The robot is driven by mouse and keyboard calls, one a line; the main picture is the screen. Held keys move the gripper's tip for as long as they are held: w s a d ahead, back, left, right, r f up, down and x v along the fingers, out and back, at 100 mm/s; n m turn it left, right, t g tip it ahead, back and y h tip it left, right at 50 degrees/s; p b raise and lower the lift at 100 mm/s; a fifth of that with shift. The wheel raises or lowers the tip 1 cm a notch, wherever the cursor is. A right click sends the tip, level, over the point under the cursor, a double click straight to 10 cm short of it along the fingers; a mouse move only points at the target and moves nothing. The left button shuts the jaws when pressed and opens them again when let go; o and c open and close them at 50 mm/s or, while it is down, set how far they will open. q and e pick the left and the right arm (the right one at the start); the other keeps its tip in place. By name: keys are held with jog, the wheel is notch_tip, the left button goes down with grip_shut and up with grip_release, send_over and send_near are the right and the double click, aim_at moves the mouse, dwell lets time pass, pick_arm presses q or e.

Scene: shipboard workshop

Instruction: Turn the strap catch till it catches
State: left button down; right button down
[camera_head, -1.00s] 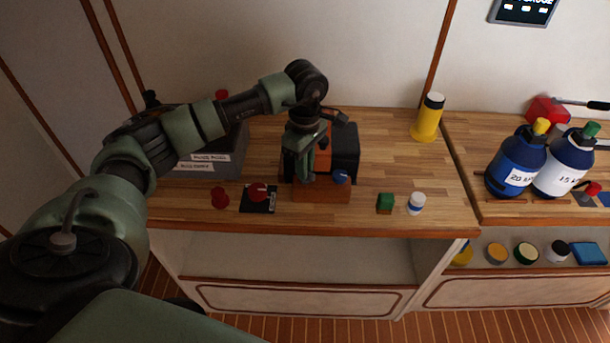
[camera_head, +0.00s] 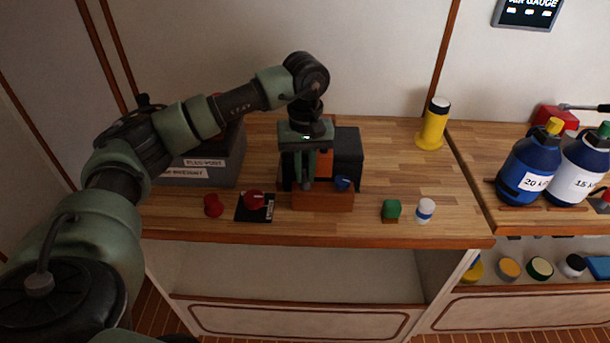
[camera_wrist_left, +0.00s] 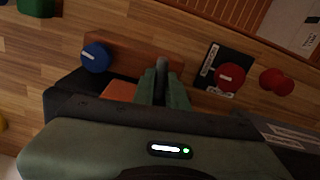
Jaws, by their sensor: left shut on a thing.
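My left gripper (camera_head: 308,184) points down at the front of a black and orange case on a wooden block (camera_head: 325,202). In the wrist view its fingers (camera_wrist_left: 163,78) are closed around a small dark grey piece, which looks like the strap catch (camera_wrist_left: 162,63); the fingers cover most of it. A blue knob (camera_head: 342,184) sits just right of the gripper on the block's front; it also shows in the wrist view (camera_wrist_left: 95,57). Whether the catch is engaged cannot be seen. My right gripper is not in view.
A red knob on a black plate (camera_head: 243,214) and a red piece (camera_head: 213,205) lie to the left, before a grey labelled box (camera_head: 225,168). The bench between is clear.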

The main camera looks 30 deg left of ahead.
aim_at(305, 176)
pick_arm(q)
jog(key=shift+m, duration=0.6)
jog(key=shift+r, duration=0.1)
jog(key=c, duration=1.4)
grip_release()
jog(key=shift+c, duration=0.2)
notch_tip(305, 176, up, 8)
jog(key=shift+f+b, duration=0.15)
jog(key=shift+b, duration=0.55)
